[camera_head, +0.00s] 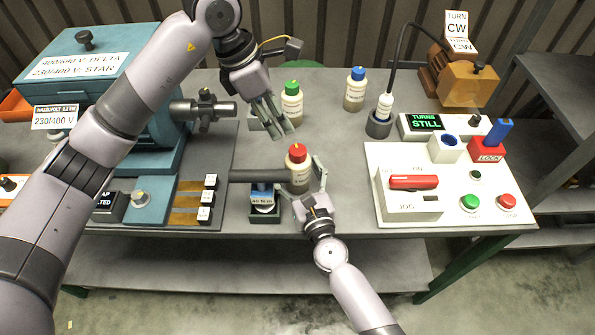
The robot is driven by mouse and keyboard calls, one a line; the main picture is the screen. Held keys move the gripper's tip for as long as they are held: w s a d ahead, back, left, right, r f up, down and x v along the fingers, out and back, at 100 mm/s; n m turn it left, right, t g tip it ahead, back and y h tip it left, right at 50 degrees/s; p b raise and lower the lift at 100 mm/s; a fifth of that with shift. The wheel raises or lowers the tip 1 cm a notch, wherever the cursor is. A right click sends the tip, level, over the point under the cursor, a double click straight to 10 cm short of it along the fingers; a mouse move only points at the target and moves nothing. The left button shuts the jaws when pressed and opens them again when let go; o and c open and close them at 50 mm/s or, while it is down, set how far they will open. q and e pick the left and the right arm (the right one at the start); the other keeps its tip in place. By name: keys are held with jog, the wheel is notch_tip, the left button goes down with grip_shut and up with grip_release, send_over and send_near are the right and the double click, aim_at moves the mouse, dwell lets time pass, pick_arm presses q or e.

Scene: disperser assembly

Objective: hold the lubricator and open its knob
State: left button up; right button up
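A bottle with a red knob on top (298,170), which I take for the lubricator, is upright between the fingers of my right gripper (300,182). The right gripper comes from the front and appears shut on its body. Whether its base touches the bench is hard to tell. My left gripper (272,124) reaches down from above, just behind and left of the red knob. Its fingers are apart with nothing visible between them, and it does not appear to touch the knob.
A green-capped bottle (291,100) and a blue-capped bottle (355,88) stand behind. A dark horizontal shaft (256,176) and a small blue labelled block (262,196) are close left. A white control panel (378,160) is right. The bench between bottle and panel is clear.

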jog(key=c, duration=1.7)
dwell(0.3)
jog(key=shift+c, duration=0.2)
